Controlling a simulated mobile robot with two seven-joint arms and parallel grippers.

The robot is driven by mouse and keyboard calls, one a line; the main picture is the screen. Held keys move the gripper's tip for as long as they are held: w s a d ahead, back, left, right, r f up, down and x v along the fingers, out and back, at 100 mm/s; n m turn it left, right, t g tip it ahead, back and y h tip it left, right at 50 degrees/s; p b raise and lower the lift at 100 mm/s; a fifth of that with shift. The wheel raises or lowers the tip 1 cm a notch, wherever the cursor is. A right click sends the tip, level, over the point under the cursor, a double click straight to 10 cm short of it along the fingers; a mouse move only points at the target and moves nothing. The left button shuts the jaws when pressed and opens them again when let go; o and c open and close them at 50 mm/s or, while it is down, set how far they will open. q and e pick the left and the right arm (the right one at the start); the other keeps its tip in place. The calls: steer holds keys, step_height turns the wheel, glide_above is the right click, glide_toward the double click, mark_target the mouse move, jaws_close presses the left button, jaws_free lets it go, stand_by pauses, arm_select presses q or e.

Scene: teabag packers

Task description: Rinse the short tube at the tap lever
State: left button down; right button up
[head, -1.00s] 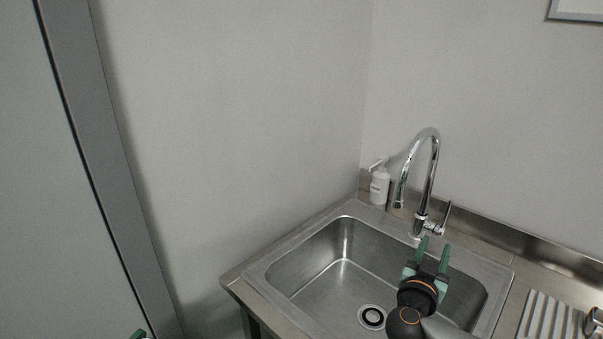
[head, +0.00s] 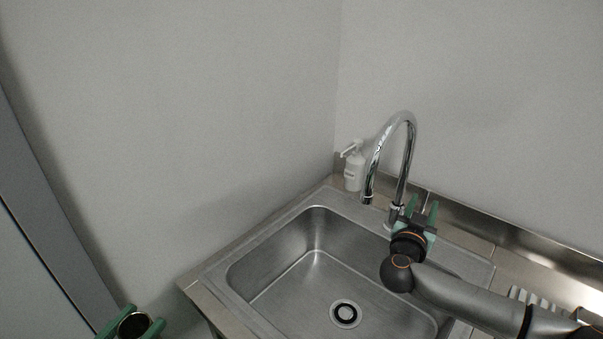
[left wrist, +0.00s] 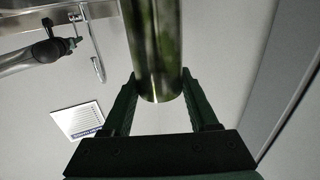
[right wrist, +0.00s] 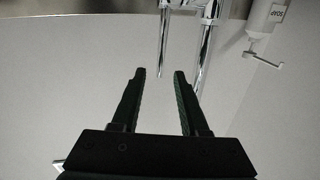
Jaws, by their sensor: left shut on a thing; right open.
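The short tube (left wrist: 156,45) is a shiny metal cylinder, held between the fingers of my left gripper (head: 131,328). In the head view its dark round opening (head: 134,326) shows at the lower left, outside the sink. The tap lever (right wrist: 163,50) is a thin tapered rod beside the chrome tap post (right wrist: 206,45) in the right wrist view. My right gripper (head: 422,213) is open and empty beside the tap (head: 408,150). In its wrist view the lever appears beyond and between the fingertips, apart from them. In the head view the gripper hides the lever.
The steel sink basin (head: 290,262) is empty, with a drain (head: 346,313) in its floor. A white soap bottle (head: 354,171) stands left of the tap by the wall. A ribbed drainboard (head: 530,296) lies to the right, partly behind my right arm.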

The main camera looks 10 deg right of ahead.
mark_target(427, 194)
steer(key=x, duration=0.8)
steer(key=shift+c, duration=0.2)
jaws_close()
steer(key=shift+f, duration=0.1)
stand_by(1.0)
